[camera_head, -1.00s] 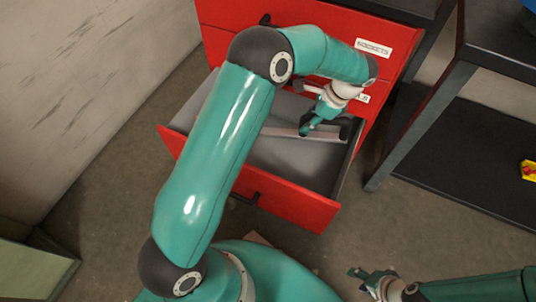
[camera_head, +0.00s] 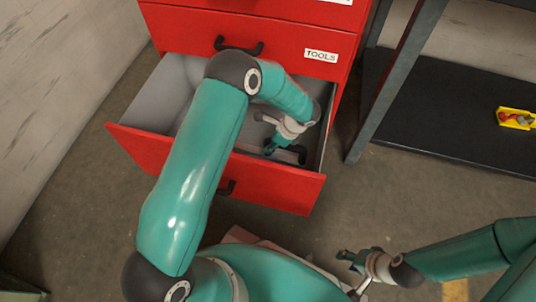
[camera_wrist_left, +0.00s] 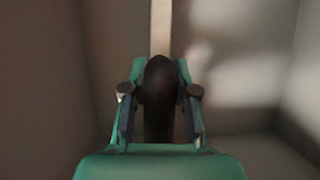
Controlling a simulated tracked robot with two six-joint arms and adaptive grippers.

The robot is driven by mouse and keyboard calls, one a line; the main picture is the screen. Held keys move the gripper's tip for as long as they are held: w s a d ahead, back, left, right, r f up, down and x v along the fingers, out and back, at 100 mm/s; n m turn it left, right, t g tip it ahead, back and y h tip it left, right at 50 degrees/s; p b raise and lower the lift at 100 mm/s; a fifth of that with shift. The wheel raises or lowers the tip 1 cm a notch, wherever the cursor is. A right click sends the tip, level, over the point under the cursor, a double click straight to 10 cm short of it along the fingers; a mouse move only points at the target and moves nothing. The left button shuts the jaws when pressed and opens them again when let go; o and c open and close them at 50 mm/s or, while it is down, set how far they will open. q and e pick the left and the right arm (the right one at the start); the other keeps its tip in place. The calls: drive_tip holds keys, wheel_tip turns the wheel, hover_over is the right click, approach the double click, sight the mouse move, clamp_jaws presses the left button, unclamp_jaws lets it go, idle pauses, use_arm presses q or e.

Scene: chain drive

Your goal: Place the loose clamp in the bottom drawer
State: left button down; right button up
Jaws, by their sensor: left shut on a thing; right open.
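The red cabinet's bottom drawer (camera_head: 255,182) is pulled out, with a grey inside. My left gripper (camera_head: 270,149) points down inside it near its right front part. It is shut on the clamp (camera_head: 297,151), whose dark part shows beside the fingers in the head view. In the left wrist view the clamp's dark handle (camera_wrist_left: 158,85) sits between the fingers of my left gripper (camera_wrist_left: 160,100), with a pale bar beyond. My arm hides much of the clamp, and I cannot tell whether it touches the drawer floor. My right gripper (camera_head: 346,256) is open and empty, low over the floor.
A closed drawer labelled TOOLS (camera_head: 290,45) is above the open one. A pale wall (camera_head: 60,90) is on the left. Bare floor lies between drawer and rack.

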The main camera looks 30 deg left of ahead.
use_arm(q)
drive_tip(key=shift+f+b, duration=0.95)
drive_tip(key=shift+f, duration=1.8)
drive_tip(key=c, duration=0.9)
unclamp_jaws()
drive_tip(key=shift+r, duration=0.1)
drive_tip(key=p+v, duration=0.4)
drive_tip(key=v, duration=0.6)
drive_tip(key=shift+w+d+r+p, duration=0.1)
drive_tip(key=shift+r+p, duration=0.2)
drive_tip(key=shift+d+r, duration=0.3)
drive_tip(key=shift+r, duration=0.25)
